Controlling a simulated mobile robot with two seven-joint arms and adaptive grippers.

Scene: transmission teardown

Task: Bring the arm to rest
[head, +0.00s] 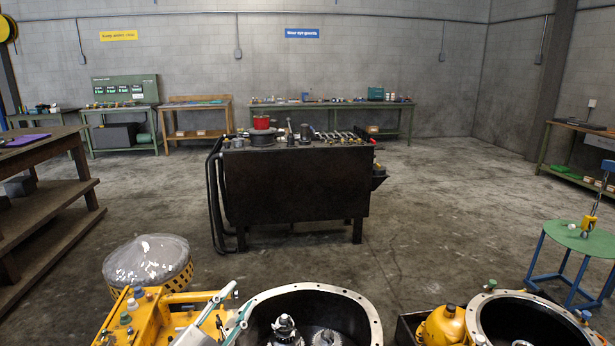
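My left gripper (238,296) is at the bottom of the head view, left of centre. Its two pale fingers stand apart with nothing seen between them, so it looks open and empty. It is in front of a yellow housing (140,318) and beside the left rim of a large round metal casing (345,294). Whether it touches either one cannot be told. Gears (326,338) show inside the casing. My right gripper is not in view.
A second round casing (535,297) and a yellow part (442,326) are at the bottom right. A green-topped stool (577,240) stands beyond. A dark workbench (295,187) with parts is ahead. A wooden bench (40,150) is at left.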

